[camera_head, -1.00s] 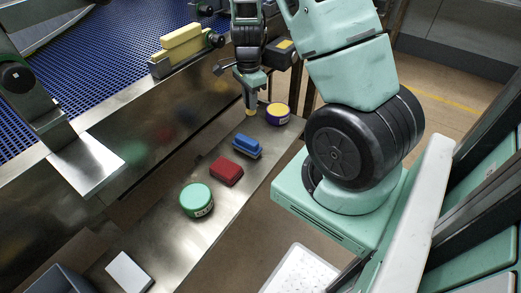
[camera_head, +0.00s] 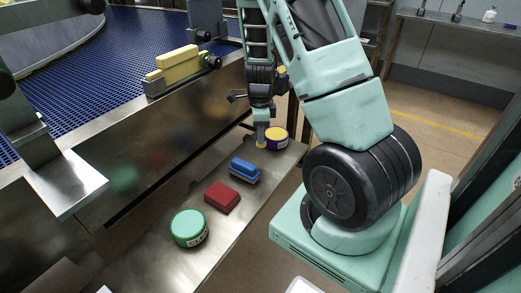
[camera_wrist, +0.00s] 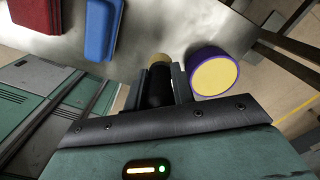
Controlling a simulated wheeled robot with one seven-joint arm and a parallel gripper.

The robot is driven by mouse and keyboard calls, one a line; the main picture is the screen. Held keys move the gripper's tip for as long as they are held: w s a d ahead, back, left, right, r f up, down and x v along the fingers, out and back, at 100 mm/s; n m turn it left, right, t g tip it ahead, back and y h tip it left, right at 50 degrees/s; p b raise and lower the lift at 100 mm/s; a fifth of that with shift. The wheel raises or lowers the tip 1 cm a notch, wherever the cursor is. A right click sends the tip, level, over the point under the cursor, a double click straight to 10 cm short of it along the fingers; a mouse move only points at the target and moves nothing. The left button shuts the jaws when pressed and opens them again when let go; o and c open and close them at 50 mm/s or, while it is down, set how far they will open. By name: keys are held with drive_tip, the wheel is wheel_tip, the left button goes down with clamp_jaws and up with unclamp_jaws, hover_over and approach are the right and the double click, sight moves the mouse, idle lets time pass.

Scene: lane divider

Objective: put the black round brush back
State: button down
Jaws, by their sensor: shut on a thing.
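My gripper (camera_wrist: 160,90) points down over the steel ledge and is shut on the black round brush (camera_wrist: 158,92). The brush's dark body sits between the fingers and its tan tip shows beyond them. In the head view my gripper (camera_head: 262,132) is at the ledge's far end, with the tan tip (camera_head: 261,145) at or just above the surface. I cannot tell whether it touches. A purple tub with a yellow lid (camera_head: 276,138) stands close beside it on the right, also in the wrist view (camera_wrist: 215,72).
On the ledge (camera_head: 218,235) stand a blue brush-like block (camera_head: 245,169), a red block (camera_head: 222,198) and a green-lidded tub (camera_head: 190,229), in a row towards the front. A blue conveyor (camera_head: 100,70) and a yellow block (camera_head: 176,64) lie beyond the steel side wall.

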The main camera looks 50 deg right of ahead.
sight(260, 146)
drive_tip(key=shift+f, duration=2.7)
drive_tip(key=shift+f+b, duration=0.35)
drive_tip(key=shift+f, duration=0.05)
drive_tip(key=c, duration=1.2)
unclamp_jaws()
drive_tip(key=shift+r, duration=0.1)
